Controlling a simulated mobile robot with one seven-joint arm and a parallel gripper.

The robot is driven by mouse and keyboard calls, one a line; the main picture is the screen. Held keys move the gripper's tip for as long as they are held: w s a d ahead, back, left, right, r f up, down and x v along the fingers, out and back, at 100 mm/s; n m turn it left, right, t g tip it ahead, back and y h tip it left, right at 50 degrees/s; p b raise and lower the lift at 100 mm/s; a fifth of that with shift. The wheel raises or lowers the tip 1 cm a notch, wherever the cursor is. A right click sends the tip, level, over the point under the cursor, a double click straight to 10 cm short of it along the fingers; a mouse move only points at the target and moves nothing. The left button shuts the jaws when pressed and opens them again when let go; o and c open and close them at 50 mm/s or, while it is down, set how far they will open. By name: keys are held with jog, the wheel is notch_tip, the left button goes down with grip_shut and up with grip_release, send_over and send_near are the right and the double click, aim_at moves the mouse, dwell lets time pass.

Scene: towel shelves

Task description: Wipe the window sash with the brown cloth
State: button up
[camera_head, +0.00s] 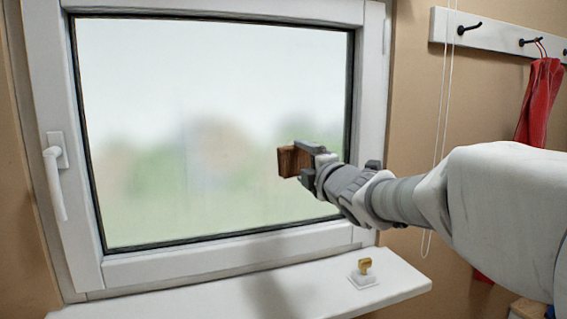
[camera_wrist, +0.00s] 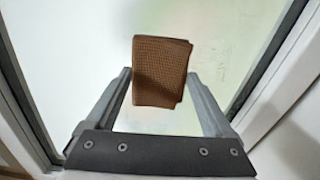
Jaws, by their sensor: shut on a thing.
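The brown cloth (camera_head: 290,161) is folded into a small block and held in my gripper (camera_head: 307,160) in front of the right part of the window pane. In the wrist view the cloth (camera_wrist: 161,72) sits between the two fingers of my gripper (camera_wrist: 160,88), with its waffle weave showing. The window sash (camera_head: 180,262) is a white frame around a hazy pane (camera_head: 200,110), with a white handle (camera_head: 56,180) on its left side. I cannot tell whether the cloth touches the glass. Faint smudges (camera_wrist: 222,72) show on the pane in the wrist view.
A white sill (camera_head: 230,297) runs below the window, with a small yellow-topped item (camera_head: 364,272) on its right part. A blind cord (camera_head: 441,120) hangs right of the window. A red cloth (camera_head: 538,100) hangs from a hook rail (camera_head: 490,35) at the upper right.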

aim_at(302, 163)
jog(key=shift+s+d, duration=0.1)
jog(key=shift+s, duration=0.45)
jog(key=shift+v, duration=1.5)
